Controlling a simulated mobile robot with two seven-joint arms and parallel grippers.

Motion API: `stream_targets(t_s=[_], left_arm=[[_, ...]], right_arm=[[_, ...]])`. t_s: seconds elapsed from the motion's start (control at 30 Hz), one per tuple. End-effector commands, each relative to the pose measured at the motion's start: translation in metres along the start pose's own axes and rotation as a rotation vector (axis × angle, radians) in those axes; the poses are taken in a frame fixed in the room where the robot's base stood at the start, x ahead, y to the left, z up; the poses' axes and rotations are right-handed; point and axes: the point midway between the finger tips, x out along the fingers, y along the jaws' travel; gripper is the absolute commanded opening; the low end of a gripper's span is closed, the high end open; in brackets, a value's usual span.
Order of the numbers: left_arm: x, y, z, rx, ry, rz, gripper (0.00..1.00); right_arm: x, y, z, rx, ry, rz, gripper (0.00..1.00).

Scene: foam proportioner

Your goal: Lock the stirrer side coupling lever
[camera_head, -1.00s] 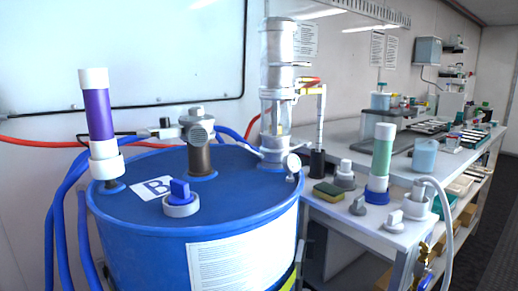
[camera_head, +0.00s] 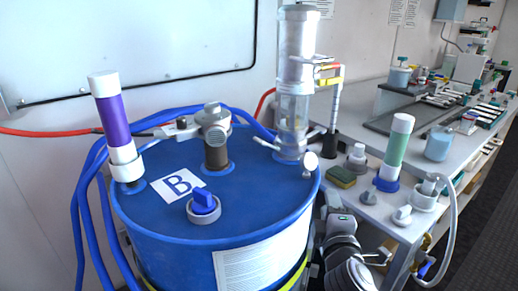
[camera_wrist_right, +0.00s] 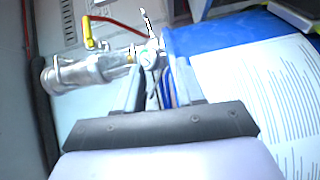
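My right gripper (camera_head: 335,212) is low between the blue drum and the bench; the right wrist view shows its two fingers (camera_wrist_right: 157,90) apart with nothing clearly held. A yellow lever (camera_wrist_right: 88,32) stands on a metal fitting (camera_wrist_right: 78,72) left of and beyond the fingers in that view. On the drum, a brown post with a grey head (camera_head: 215,135) and a clear and metal column (camera_head: 296,85) stand upright. Small side handles show at the column's base. I cannot tell which part is the stirrer side coupling lever. My left gripper is not in view.
The blue drum (camera_head: 150,215) carries a purple tube (camera_head: 112,118), a blue-handled cap (camera_head: 203,203) and a paper label (camera_head: 262,262). The white bench (camera_head: 378,215) holds a sponge (camera_head: 341,177), a green tube (camera_head: 394,148) and several caps. Blue hoses run left of the drum.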

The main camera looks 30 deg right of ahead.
Motion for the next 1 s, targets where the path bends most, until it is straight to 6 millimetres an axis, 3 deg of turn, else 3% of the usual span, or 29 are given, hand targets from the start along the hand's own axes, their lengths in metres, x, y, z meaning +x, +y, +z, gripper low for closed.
stream_targets(t_s=[0.1,0.2,0.43,0.57,0.73,1.0], left_arm=[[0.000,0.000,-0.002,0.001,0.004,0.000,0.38],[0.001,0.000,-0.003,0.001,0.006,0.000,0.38],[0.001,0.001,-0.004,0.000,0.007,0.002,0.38],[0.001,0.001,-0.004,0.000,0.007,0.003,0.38],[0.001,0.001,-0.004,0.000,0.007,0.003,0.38],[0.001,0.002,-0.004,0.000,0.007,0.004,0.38]], right_arm=[[0.019,0.042,-0.011,-0.252,0.020,0.201,0.38],[0.030,0.070,-0.025,-0.481,0.031,0.349,0.38],[0.049,0.108,-0.067,-1.048,0.041,0.626,0.38],[0.062,0.113,-0.092,-1.383,0.052,0.739,0.38],[0.085,0.103,-0.118,-1.821,0.093,0.840,0.38],[0.117,0.073,-0.131,-2.336,0.216,0.895,0.38]])
